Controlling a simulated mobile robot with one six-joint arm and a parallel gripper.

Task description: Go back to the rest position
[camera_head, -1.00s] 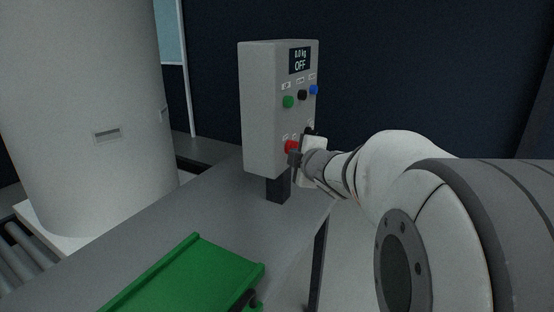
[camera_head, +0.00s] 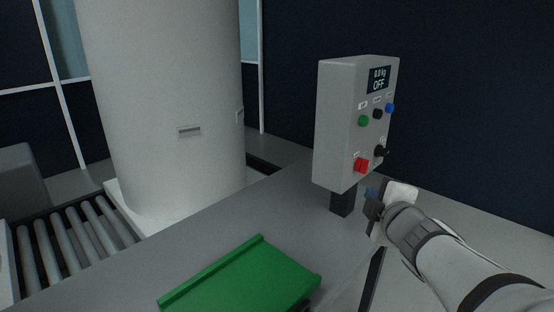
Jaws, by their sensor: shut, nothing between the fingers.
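My gripper (camera_head: 372,205) is at the lower right of the head view, at the end of my white and grey arm. It is shut and empty. It sits below and to the right of the grey control box (camera_head: 336,130), apart from it. The box stands on a dark post and its display (camera_head: 379,79) reads 0.0 kg and OFF. Its front carries green, black and blue buttons, a red switch (camera_head: 361,165) and a black knob (camera_head: 380,151). The fingertips are partly hidden by the gripper's own body.
A grey table (camera_head: 215,238) runs under the box, with a green tray (camera_head: 245,277) at its front. A large pale tank (camera_head: 165,100) stands on a white base at left. A roller conveyor (camera_head: 75,245) lies at lower left. Free air surrounds my arm at right.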

